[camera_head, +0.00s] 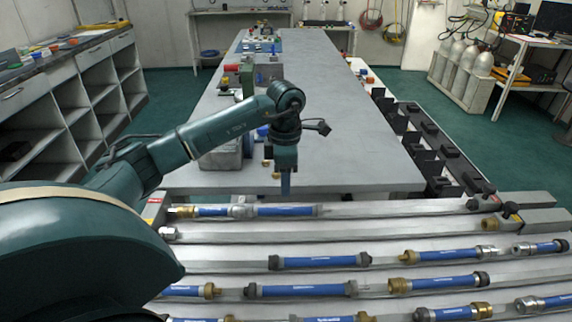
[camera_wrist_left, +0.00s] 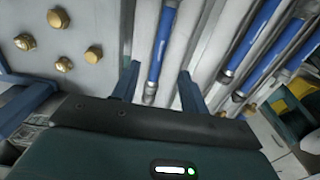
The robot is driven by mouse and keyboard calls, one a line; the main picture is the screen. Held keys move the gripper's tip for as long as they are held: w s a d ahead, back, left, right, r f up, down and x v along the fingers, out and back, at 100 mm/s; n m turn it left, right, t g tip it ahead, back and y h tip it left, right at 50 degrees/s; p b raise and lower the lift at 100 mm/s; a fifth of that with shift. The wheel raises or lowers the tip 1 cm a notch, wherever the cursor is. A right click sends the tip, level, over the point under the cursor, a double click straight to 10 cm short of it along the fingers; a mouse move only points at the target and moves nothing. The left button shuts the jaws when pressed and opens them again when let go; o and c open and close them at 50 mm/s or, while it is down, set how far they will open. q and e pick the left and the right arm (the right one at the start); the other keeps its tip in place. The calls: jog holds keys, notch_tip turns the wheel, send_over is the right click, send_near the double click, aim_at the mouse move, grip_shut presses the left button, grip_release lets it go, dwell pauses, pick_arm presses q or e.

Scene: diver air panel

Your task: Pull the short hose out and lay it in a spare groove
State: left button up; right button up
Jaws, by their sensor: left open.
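Several blue hoses with metal or dark end fittings lie in the grooves of the grey rack. In the rear groove, a blue hose piece (camera_head: 285,211) lies end to end with another blue piece (camera_head: 213,211), meeting at a grey fitting (camera_head: 243,211); the far left end is brass. I cannot tell for sure which hose is the short one. My left gripper (camera_head: 286,190) points down above the rear groove, open and empty. My right gripper is not in view.
Other hoses, such as a blue one (camera_head: 320,261), fill parts of the nearer grooves. The rear groove's right part (camera_head: 400,208) is bare. Behind the rack stands a grey table (camera_head: 350,150), with brass fittings and a grey box (camera_head: 222,155) near my arm.

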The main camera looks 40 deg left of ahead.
aim_at(286, 208)
pick_arm(q)
notch_tip(286, 208, down, 9)
jog(key=shift+f, duration=0.1)
dwell(0.4)
grip_shut()
dwell(0.4)
